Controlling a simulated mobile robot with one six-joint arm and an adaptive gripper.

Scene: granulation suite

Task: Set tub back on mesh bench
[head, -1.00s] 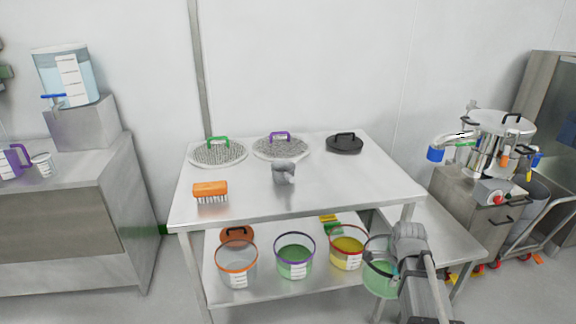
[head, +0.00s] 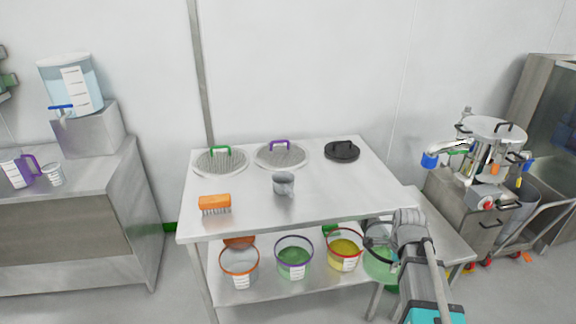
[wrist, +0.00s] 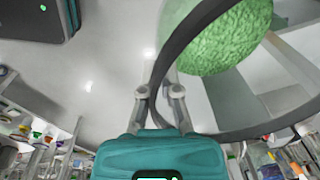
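A clear tub (head: 380,266) with a dark rim and green granules hangs at the right end of the steel bench. It is partly hidden behind my arm in the head view. My gripper (head: 384,232) is at its rim. In the wrist view the tub's dark rim (wrist: 168,58) runs between the fingers of my gripper (wrist: 161,84), which look closed on it; the green granules (wrist: 225,40) show inside. The bench (head: 330,202) carries two mesh discs, one with a green handle (head: 220,162) and one with a purple handle (head: 281,155).
A black lid (head: 342,151), grey cup (head: 283,184) and orange brush (head: 214,204) are on the bench top. Orange-rimmed (head: 239,268), purple-rimmed (head: 294,258) and red-rimmed (head: 344,250) tubs stand on its lower shelf. A lower side table (head: 440,240) is behind my arm. The front middle of the bench top is clear.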

